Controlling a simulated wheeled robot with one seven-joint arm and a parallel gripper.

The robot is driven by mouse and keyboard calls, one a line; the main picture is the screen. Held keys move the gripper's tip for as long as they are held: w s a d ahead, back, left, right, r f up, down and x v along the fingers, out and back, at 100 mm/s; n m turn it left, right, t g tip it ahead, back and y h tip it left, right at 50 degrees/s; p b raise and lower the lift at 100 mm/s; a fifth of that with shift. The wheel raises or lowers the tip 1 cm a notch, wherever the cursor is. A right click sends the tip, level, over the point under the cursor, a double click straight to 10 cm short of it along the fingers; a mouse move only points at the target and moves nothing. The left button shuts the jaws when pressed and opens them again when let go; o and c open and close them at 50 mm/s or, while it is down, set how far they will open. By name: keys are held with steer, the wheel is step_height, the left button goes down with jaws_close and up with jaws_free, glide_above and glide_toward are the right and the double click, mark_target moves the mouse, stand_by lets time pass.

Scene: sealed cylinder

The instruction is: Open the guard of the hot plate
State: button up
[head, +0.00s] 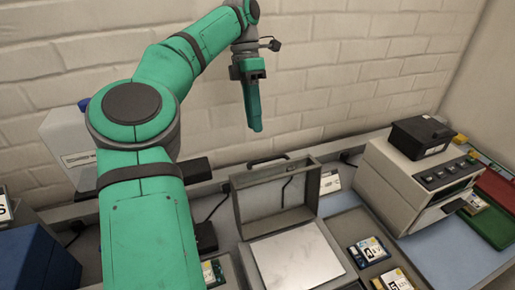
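The hot plate (297,262) has a pale square top and sits on the bench at the lower middle. Its guard (242,213), a grey box-like frame with a dark handle (268,159) on its upper edge, stands upright behind the plate. The plate's top is uncovered and looks bare. My gripper (253,125) hangs pointing down in front of the brick wall, above the guard and apart from it. Its fingers are seen edge-on as one green shape, so I cannot tell whether they are open.
A beige machine (405,190) with a black box (420,137) on top stands right of the hot plate. Numbered cards (368,251) lie between them. A red tray (497,186) and green tray (487,224) are at far right. A blue box (38,258) is at lower left.

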steer(key=x, duration=0.9)
steer(key=shift+r, duration=0.1)
jaws_close()
